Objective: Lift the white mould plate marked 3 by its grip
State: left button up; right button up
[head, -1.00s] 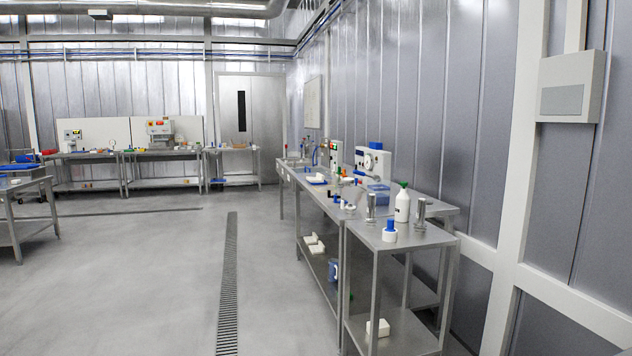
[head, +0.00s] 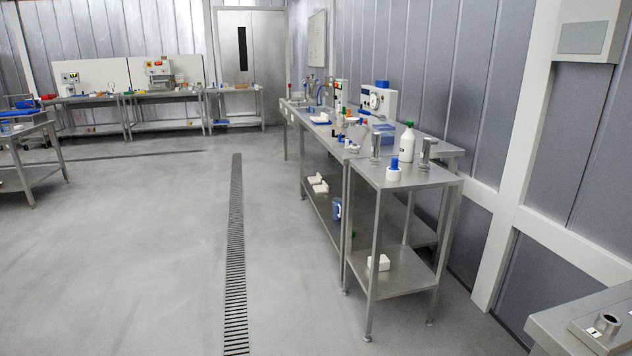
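I cannot make out a white mould plate marked 3 in the head view. Small white blocks (head: 319,184) lie on the lower shelf of the long steel bench, and another white block (head: 380,262) lies on the lower shelf of the near steel table. They are too small to read any mark or grip. Neither of my grippers is in view.
A long steel bench (head: 325,143) with bottles and devices runs along the right wall, with a small steel table (head: 408,180) at its near end. Another steel surface (head: 562,318) is at the bottom right. Open floor (head: 130,260) with a drain grate (head: 236,255) lies left and centre.

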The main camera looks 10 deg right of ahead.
aim_at(324, 117)
jog(key=i+u, duration=0.3)
jog(key=i, duration=4.9)
